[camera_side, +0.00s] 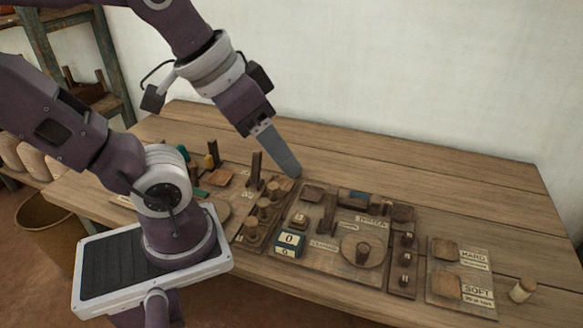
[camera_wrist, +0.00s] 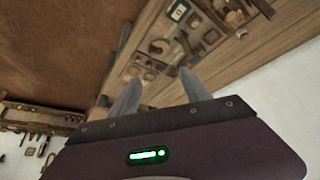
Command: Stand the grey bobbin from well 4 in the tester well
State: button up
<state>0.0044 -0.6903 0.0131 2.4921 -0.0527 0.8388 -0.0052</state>
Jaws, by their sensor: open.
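My gripper (camera_side: 296,174) hangs above the middle of the work table, pointing down and to the right, with nothing seen between its fingers. In the wrist view its two fingers (camera_wrist: 160,84) stand apart. Round wooden holders with dark tops (camera_side: 265,208) stand in a row below and left of the fingertips. A narrow rack (camera_side: 403,280) right of the middle holds small dark upright pieces. I cannot tell which piece is the grey bobbin, which place is well 4, or which is the tester well; the labels are too small to read surely.
Pads marked HARD (camera_side: 445,248) and SOFT (camera_side: 446,286) lie at right, beside a pale cylinder (camera_side: 522,290). The table's back is clear.

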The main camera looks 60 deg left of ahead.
jog(key=w+n+h, duration=0.1)
jog(key=w+n, duration=0.3)
jog(key=w, duration=0.9)
jog(key=w+a+f+n+y, duration=0.3)
jog(key=w+a+f+n, duration=0.3)
jog(key=w+a+f, duration=0.4)
jog(key=a+f+n+g+y, duration=0.2)
jog(key=a+f+n+y, duration=0.35)
jog(key=a+f, duration=0.45)
jog(key=s+a+g+y, duration=0.1)
jog(key=a, duration=0.2)
jog(key=s+a+f+n+g+y, duration=0.1)
jog(key=s+a+y, duration=0.1)
jog(key=a, duration=0.2)
jog(key=s+a+n+g+y, duration=0.1)
jog(key=s+a+y, duration=0.1)
jog(key=a, duration=0.1)
jog(key=shift+a+f+g, duration=0.2)
jog(key=shift+f+g, duration=0.1)
jog(key=shift+f, duration=0.1)
jog(key=f, duration=0.7)
jog(key=shift+s+a, duration=0.2)
jog(key=shift+s, duration=0.05)
jog(key=x, duration=0.2)
jog(key=shift+a+f, duration=0.15)
jog(key=shift+a, duration=0.25)
jog(key=shift+w, duration=0.1)
grip_shut()
